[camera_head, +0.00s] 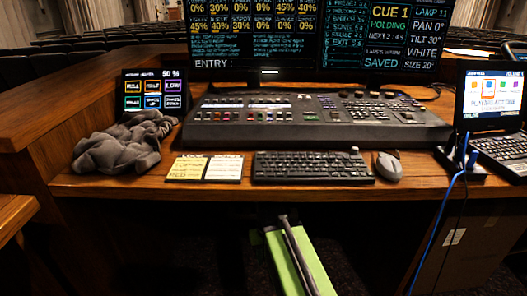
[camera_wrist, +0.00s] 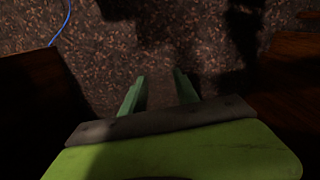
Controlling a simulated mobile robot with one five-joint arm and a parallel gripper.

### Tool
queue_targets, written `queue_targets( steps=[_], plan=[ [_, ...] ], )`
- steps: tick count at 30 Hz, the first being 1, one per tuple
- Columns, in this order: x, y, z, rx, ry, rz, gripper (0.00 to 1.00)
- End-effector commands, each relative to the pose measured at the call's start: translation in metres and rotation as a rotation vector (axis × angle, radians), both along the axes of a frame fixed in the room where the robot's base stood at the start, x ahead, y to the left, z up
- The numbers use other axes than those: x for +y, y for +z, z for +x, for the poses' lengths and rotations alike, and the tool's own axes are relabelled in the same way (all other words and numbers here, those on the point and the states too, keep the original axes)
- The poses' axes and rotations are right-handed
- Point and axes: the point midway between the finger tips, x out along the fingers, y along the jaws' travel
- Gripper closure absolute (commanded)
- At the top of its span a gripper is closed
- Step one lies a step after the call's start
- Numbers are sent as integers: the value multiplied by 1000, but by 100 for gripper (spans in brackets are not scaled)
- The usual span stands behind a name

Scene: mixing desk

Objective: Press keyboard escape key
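The black keyboard (camera_head: 312,168) lies flat near the front edge of the wooden desk, in front of the mixing console. The escape key would sit at its far left corner, but single keys are too small to read. My gripper (camera_wrist: 158,77) shows in the wrist view with two green fingers apart and nothing between them. It points at the dark speckled floor, and no keyboard shows there. In the head view my green arm is low, in front of the desk and below its edge.
On the desk (camera_head: 220,190), a grey cloth (camera_head: 124,145) and note cards (camera_head: 205,168) lie left of the keyboard, a mouse (camera_head: 389,167) right of it. The console (camera_head: 310,120) stands behind. A blue cable (camera_head: 440,215) hangs at the right. Floor shows below the desk.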

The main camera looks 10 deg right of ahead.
Motion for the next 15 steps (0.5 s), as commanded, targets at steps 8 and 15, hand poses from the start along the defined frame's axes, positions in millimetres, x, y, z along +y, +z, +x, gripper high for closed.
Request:
queue_targets(
  steps=[8,15],
  plan=[
    [0,0,0,0,0,0,87],
    [0,0,0,0,0,0,100]
  ],
)
